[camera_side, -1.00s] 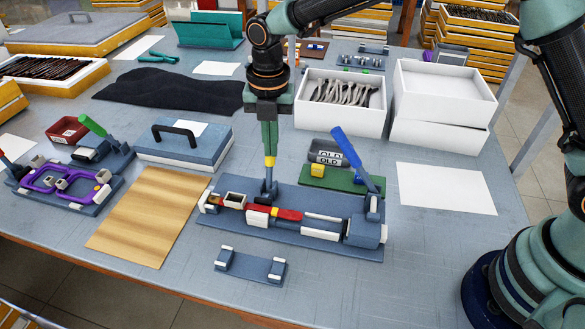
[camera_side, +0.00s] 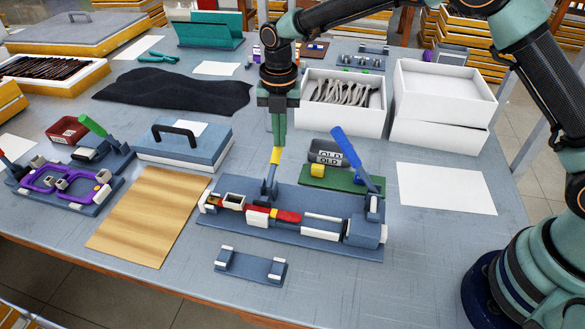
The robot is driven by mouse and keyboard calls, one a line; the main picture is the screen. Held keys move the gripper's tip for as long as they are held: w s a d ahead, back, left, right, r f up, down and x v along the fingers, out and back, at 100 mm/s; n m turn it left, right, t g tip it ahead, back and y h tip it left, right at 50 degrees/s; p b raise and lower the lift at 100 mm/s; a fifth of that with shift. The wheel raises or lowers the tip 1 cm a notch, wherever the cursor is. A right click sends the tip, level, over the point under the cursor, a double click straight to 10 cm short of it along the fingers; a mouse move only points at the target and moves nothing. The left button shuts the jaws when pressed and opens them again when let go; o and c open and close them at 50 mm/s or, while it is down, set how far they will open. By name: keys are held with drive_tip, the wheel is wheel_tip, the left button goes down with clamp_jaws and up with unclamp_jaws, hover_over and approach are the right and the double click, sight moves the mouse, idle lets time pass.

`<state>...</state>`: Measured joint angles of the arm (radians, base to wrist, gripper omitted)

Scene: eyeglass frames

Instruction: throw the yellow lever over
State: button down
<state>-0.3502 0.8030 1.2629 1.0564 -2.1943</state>
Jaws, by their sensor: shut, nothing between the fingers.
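The yellow lever (camera_side: 275,156) stands on the blue-grey fixture (camera_side: 235,238), at its back edge. Its yellow grip is on a grey shaft that rises from the base and leans a little to the right at the top. My gripper (camera_side: 278,143) points down, shut and empty, with its fingertips right at the top of the yellow grip. I cannot tell whether they touch it.
A blue lever (camera_side: 345,147) leans at the fixture's right end. A green board with a yellow block (camera_side: 317,166) and a grey tray (camera_side: 326,150) lie behind. A white box of metal parts (camera_side: 341,93) stands further back. A wooden sheet (camera_side: 150,215) lies left.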

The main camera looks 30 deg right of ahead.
drive_tip(key=shift+d+f, duration=0.2)
idle(0.3)
drive_tip(key=w+d+r, duration=0.3)
drive_tip(key=d+r, duration=0.2)
drive_tip(key=r, duration=0.5)
drive_tip(key=shift+w, duration=0.3)
idle(0.6)
